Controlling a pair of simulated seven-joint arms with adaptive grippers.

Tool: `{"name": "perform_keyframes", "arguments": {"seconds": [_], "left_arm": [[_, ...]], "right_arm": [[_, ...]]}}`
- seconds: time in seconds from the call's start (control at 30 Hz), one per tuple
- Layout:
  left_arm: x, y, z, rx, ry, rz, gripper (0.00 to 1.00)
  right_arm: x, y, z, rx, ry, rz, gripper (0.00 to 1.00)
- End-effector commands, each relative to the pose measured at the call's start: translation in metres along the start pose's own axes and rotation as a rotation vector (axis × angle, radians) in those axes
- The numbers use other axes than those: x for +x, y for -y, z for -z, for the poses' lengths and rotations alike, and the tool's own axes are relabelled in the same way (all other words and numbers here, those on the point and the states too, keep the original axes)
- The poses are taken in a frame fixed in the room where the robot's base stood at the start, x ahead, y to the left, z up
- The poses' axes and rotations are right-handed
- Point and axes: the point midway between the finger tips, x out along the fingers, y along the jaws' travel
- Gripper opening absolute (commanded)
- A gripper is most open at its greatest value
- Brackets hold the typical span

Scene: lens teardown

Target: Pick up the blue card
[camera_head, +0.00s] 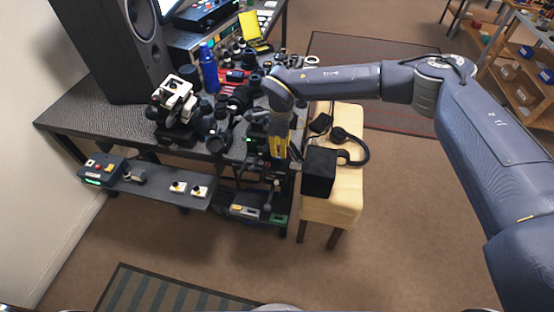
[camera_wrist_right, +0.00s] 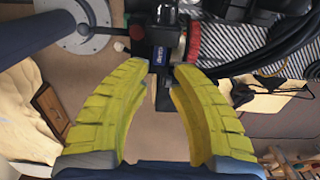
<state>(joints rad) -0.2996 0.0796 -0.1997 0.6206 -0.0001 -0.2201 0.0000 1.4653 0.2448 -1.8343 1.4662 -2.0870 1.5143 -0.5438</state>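I cannot clearly make out a blue card in either view. In the right wrist view, a small blue patch with pale lettering (camera_wrist_right: 160,55) shows on a dark device (camera_wrist_right: 160,30) just past my fingertips; I cannot tell if it is a card. My right gripper (camera_wrist_right: 162,68) has yellow ribbed fingers standing apart, with no clear contact on the device between their tips. In the head view, the right gripper (camera_head: 279,148) points down at the right end of the dark workbench (camera_head: 95,115). My left gripper is in neither view.
A black box (camera_head: 319,172) and headphones (camera_head: 352,146) lie on a cream-topped bench (camera_head: 335,207) beside the right gripper. A blue bottle (camera_head: 208,70), a white-and-black instrument (camera_head: 174,98) and many dark lens parts crowd the workbench. A lower shelf (camera_head: 155,184) holds small devices.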

Motion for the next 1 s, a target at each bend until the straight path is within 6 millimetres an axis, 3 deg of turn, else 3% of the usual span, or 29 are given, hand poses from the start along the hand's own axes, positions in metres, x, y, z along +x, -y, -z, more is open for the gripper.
{"name": "perform_keyframes", "arguments": {"seconds": [0.43,0.73,0.93,1.0], "left_arm": [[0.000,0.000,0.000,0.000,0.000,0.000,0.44],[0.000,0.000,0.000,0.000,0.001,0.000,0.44],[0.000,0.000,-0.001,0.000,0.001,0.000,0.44],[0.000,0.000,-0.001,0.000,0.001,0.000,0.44]], "right_arm": [[0.045,-0.002,0.003,0.001,0.000,0.000,0.22],[0.051,-0.002,0.003,0.000,0.000,0.000,0.25],[0.050,-0.002,0.003,0.000,0.000,0.000,0.02],[0.050,-0.002,0.003,0.000,0.000,0.000,0.00]]}}
